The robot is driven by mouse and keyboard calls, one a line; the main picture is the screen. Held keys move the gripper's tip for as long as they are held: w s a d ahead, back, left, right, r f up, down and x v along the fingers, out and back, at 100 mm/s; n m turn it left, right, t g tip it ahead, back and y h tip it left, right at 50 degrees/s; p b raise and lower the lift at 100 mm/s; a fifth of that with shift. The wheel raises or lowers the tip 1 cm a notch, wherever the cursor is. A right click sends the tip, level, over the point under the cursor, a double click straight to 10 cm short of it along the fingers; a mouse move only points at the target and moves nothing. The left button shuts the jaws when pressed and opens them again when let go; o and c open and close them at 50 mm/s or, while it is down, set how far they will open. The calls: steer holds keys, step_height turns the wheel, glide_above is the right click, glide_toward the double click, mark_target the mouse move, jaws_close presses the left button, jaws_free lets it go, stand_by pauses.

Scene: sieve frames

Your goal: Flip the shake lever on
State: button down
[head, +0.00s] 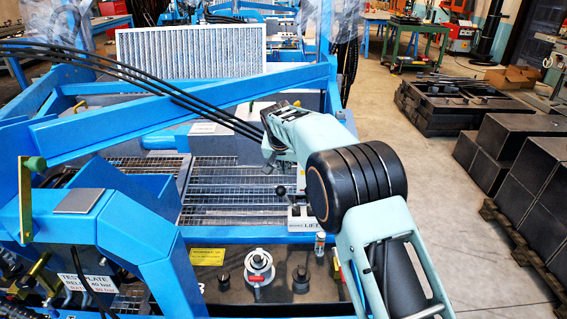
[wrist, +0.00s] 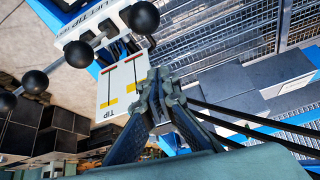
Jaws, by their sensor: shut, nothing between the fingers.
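Several levers with black ball knobs stand in a row in the wrist view. The nearest knob (wrist: 143,17) is at the top, with another knob (wrist: 78,54) to its left. A white label plate (wrist: 123,88) with red and yellow marks and the word TIP lies beside the fingers. No label reading shake is legible, so I cannot tell which lever is the shake lever. My gripper (wrist: 159,78) is shut and empty, its tips by the plate's edge, below the nearest knob in the picture. In the head view, my arm partly hides the lever area; one black knob (head: 281,190) shows below my wrist.
A white LIFT label block (head: 301,220) sits on the blue frame. Metal grating (head: 225,185) lies left of it. Black hoses (head: 150,85) run across to my wrist. A blue beam (head: 130,115) crosses behind. Dark crates (head: 515,150) stand on the floor at right.

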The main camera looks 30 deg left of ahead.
steer(key=shift+s+d+f+b, duration=0.15)
steer(key=shift+s+d+f, duration=0.05)
steer(key=shift+s+f, duration=0.5)
steer(key=shift+s+d+f+b, duration=0.15)
steer(key=shift+s+d+f, duration=0.05)
steer(key=shift+s+f, duration=0.45)
